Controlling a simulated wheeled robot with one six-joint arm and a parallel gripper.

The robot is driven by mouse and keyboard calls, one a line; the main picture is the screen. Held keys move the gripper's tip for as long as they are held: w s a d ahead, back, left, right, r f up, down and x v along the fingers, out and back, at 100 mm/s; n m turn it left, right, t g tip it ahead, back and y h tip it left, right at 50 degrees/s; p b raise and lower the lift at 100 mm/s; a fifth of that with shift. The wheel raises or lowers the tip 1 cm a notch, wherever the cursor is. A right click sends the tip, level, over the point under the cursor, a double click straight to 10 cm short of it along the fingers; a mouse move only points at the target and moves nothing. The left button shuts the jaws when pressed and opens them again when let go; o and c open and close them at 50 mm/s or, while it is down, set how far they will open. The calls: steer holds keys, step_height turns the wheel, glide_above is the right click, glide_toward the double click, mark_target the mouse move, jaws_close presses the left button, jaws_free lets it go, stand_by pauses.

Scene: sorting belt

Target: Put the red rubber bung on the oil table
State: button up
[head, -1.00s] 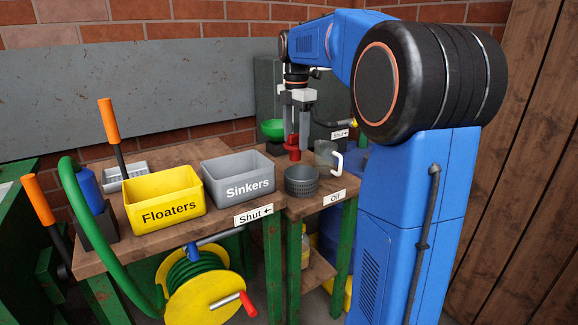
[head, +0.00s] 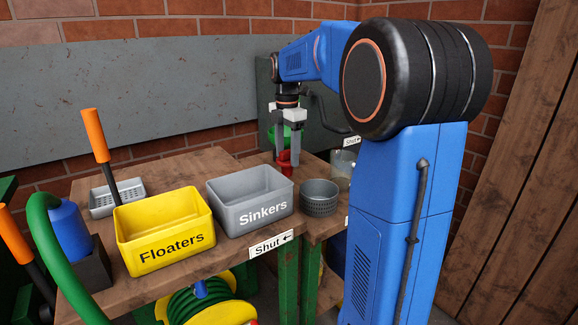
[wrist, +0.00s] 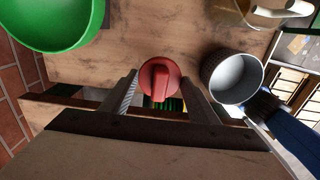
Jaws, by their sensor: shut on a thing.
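The red rubber bung (head: 285,168) is between the fingers of my gripper (head: 289,158), behind the Sinkers bin. In the wrist view the bung (wrist: 160,76) shows its round red top with a raised grip, and my gripper (wrist: 160,98) has a finger on each side of it. The gripper is shut on the bung. I cannot tell whether its underside touches the table. The oil table (wrist: 195,35) has a brown wooden top, and a gap along its edge shows just below the bung in the wrist view. My arm hides much of this table in the head view.
The grey Sinkers bin (head: 264,214) and yellow Floaters bin (head: 166,244) stand on the left table (head: 98,272).

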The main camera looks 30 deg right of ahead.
mark_target(287, 163)
steer(key=shift+f, duration=1.95)
steer(key=shift+f, duration=0.1)
steer(key=o, duration=1.4)
step_height(287, 163, up, 12)
steer(key=shift+r, duration=0.1)
